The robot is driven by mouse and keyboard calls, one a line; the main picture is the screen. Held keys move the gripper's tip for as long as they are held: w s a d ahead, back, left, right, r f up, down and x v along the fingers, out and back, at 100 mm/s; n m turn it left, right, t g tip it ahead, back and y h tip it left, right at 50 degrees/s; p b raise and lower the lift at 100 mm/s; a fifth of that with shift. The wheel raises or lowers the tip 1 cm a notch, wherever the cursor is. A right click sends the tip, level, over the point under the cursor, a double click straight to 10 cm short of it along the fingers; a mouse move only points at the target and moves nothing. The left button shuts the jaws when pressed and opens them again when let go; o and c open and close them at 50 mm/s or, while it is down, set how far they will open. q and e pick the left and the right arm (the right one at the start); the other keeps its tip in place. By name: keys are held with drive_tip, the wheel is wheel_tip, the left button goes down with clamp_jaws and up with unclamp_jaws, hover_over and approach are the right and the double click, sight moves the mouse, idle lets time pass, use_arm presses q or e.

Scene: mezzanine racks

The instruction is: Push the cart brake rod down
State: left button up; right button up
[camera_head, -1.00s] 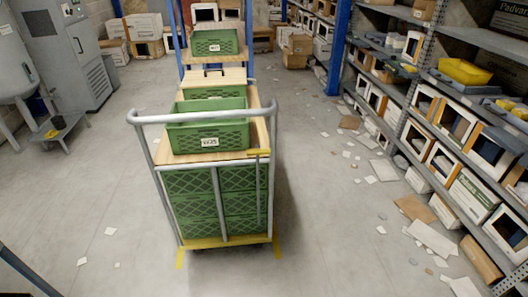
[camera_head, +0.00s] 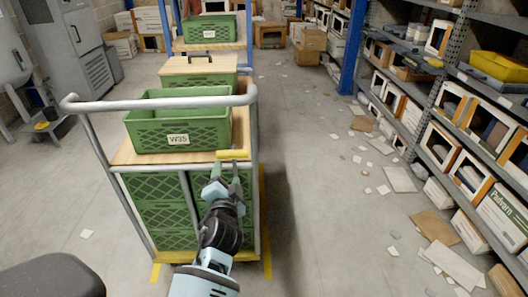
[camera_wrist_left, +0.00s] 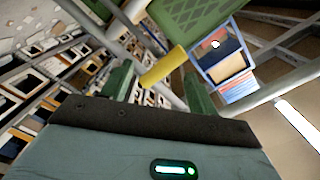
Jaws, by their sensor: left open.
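The cart (camera_head: 105,106) stands in front of me, with a grey tube handle and green crates. The brake rod's yellow grip (camera_head: 233,154) sticks out sideways near the cart's right post, at the height of the wooden top. It also shows in the left wrist view (camera_wrist_left: 163,67), just beyond and between the fingers. My left gripper (camera_head: 225,172) is open, just below the yellow grip in the head view. In the wrist view its green fingers (camera_wrist_left: 158,88) are spread with nothing between them. The rod's lower part is mostly hidden behind my gripper. My right gripper is not in view.
A green crate labelled W35 (camera_head: 178,139) sits on the cart's top. Another cart with a green crate (camera_head: 209,31) stands behind. Racks with boxes (camera_head: 480,120) line the right side. Scattered papers lie on the floor, and the aisle right of the cart is mostly clear.

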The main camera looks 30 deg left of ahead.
sight(232, 157)
use_arm(q)
drive_tip(key=shift+w+d+r, duration=0.3)
drive_tip(key=shift+w+r, duration=0.55)
drive_tip(key=shift+w, duration=0.1)
drive_tip(key=shift+w+a, duration=0.1)
drive_tip(key=shift+a, duration=0.1)
drive_tip(key=x, duration=0.7)
drive_tip(key=shift+w+a+r, duration=0.1)
drive_tip(key=shift+w, duration=0.05)
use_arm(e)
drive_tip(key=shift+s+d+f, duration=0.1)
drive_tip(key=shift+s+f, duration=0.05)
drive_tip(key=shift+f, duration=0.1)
